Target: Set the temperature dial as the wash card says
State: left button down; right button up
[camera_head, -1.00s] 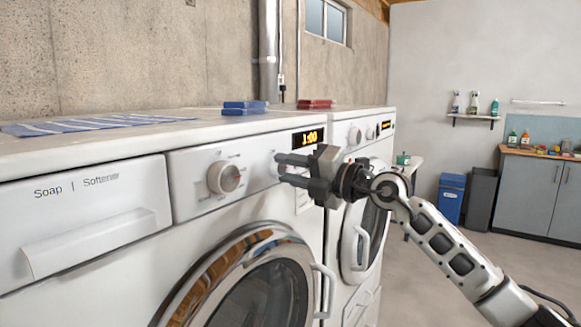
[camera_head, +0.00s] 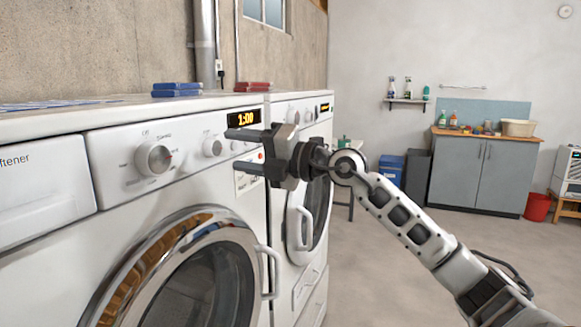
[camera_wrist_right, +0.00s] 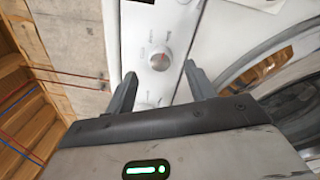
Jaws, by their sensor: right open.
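In the head view the washer front has a larger round dial (camera_head: 153,159) and a smaller dial (camera_head: 212,147) to its right, with lettering too small to read. A white card or label (camera_head: 245,183) is on the front, partly behind my right gripper (camera_head: 235,151). The gripper is open and empty, its fingers pointing left just right of the smaller dial, apart from it in the picture. In the right wrist view a dial (camera_wrist_right: 160,59) shows beyond and between the open fingertips (camera_wrist_right: 160,72); another dial is partly hidden below it. My left gripper is out of view.
An orange display (camera_head: 244,118) reads 1:00. The round door (camera_head: 195,275) and its handle (camera_head: 268,272) stick out below the panel. Blue boxes (camera_head: 177,89) and a red one (camera_head: 252,86) lie on top. A second machine (camera_head: 308,190) stands behind. The floor at right is open.

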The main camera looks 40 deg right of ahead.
pick_arm(q)
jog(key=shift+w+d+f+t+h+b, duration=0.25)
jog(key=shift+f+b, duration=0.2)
jog(key=shift+b, duration=0.8)
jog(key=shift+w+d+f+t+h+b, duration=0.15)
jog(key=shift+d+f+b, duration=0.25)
jog(key=shift+b, duration=0.85)
pick_arm(e)
jog(key=v, duration=1.2)
jog(key=shift+s, duration=0.15)
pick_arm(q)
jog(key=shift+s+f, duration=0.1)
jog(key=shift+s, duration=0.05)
pick_arm(e)
jog(key=shift+f, duration=0.1)
